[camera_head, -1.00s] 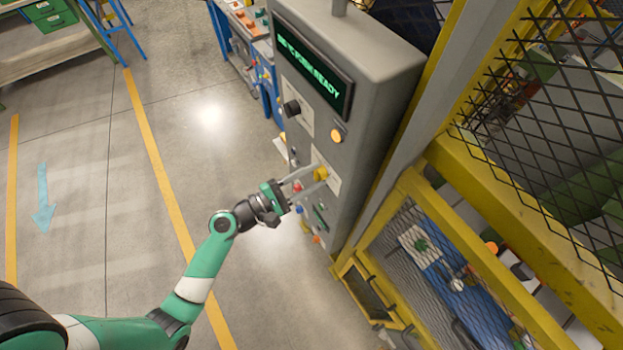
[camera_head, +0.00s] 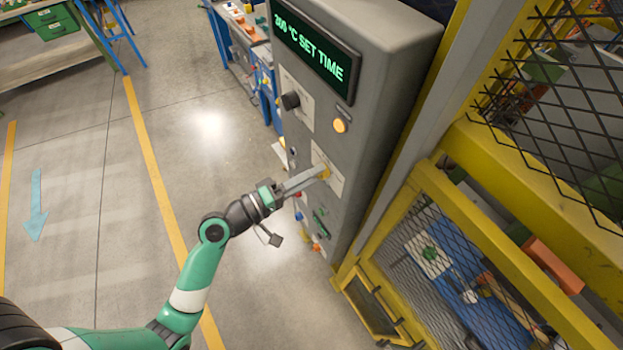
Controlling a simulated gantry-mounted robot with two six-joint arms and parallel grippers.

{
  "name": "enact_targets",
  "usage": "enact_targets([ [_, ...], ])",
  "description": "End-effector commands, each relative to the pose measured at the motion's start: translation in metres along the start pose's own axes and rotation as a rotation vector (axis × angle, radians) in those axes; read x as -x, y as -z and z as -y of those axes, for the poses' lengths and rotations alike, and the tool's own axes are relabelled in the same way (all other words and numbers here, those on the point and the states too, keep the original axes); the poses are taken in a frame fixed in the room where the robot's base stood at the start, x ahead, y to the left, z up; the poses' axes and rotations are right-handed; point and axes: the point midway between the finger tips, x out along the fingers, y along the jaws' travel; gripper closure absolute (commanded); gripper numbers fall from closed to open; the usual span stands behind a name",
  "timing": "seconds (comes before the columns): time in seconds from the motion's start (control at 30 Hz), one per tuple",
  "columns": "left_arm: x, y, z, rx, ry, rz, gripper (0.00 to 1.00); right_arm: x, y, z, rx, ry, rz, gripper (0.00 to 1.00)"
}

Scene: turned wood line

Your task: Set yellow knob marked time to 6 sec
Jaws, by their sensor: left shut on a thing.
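The yellow knob (camera_head: 325,174) sits on a pale plate on the front of the grey control cabinet (camera_head: 368,128). My left gripper (camera_head: 318,176) is shut on this knob, and its fingers hide most of it. The knob's pointer and the scale marks are too small or covered to read. The display (camera_head: 315,48) at the top of the cabinet reads "200 °C SET TIME" in green letters. A black knob (camera_head: 290,101) sits on another plate above the yellow one. My right gripper is not in view.
Smaller controls lie lower on the panel. A yellow-framed mesh guard (camera_head: 440,225) stands right of the cabinet. The floor to the left is clear.

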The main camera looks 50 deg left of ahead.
Motion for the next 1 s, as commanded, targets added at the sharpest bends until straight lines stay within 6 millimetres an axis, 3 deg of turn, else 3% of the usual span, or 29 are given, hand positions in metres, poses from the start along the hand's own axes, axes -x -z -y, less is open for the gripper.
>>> enact_targets([
  [0.5, 0.000, -0.001, 0.001, -0.350, 0.000, 0.001, 1.00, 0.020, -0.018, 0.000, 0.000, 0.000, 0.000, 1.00],
  [1.0, 0.000, 0.000, 0.000, -0.413, 0.001, 0.001, 1.00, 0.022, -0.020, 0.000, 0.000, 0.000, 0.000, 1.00],
])
